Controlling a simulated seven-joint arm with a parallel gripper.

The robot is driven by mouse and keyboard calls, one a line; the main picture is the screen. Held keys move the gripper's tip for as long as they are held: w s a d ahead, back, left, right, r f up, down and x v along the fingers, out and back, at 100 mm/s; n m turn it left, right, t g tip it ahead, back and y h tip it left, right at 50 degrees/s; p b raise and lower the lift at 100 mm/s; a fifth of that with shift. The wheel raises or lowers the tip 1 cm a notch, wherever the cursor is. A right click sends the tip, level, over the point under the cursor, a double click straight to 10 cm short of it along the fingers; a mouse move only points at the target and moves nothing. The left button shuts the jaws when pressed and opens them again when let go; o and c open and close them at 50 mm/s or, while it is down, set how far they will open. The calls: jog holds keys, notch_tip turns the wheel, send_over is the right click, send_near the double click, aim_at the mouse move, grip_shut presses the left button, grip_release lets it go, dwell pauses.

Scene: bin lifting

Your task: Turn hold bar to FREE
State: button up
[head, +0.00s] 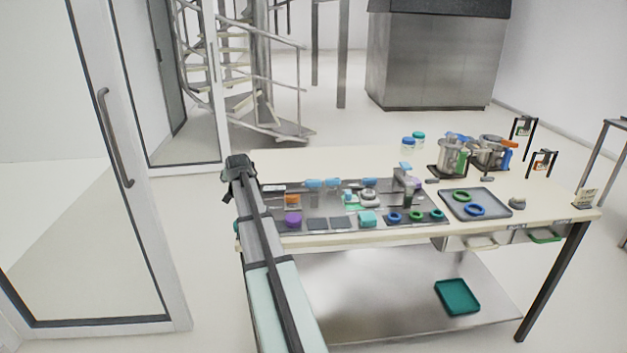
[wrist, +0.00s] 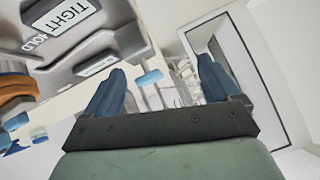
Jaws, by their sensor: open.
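My gripper (wrist: 162,65) shows in the wrist view with its two blue fingers spread wide and nothing held between them. A grey fixture with a TIGHT label (wrist: 70,18) and a HOLD label (wrist: 40,45) fills the upper left of that view, close to the left finger. A light blue handle (wrist: 150,77) shows beyond the left finger, in the gap; I cannot tell if it is the hold bar. No FREE label is readable. In the head view my arm reaches to the left end of the workbench (head: 575,212); its fingers cannot be made out there.
The bench carries a dark panel (head: 330,212) with several coloured knobs and blue handles. A grey tray (head: 490,207) with two rings and metal pots (head: 453,157) stand to the right. A teal tray (head: 457,297) lies on the lower shelf. A glass door (head: 85,200) stands left.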

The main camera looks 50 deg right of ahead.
jog(key=s+d+r+h, duration=0.1)
jog(key=s+d+r, duration=0.5)
jog(key=d+r, duration=0.5)
jog(key=n+g+y, duration=0.2)
jog(key=g+y, duration=0.1)
jog(key=g, duration=0.2)
send_near(313, 180)
jog(key=x, duration=0.9)
jog(key=shift+d, duration=0.1)
jog(key=c, duration=1.5)
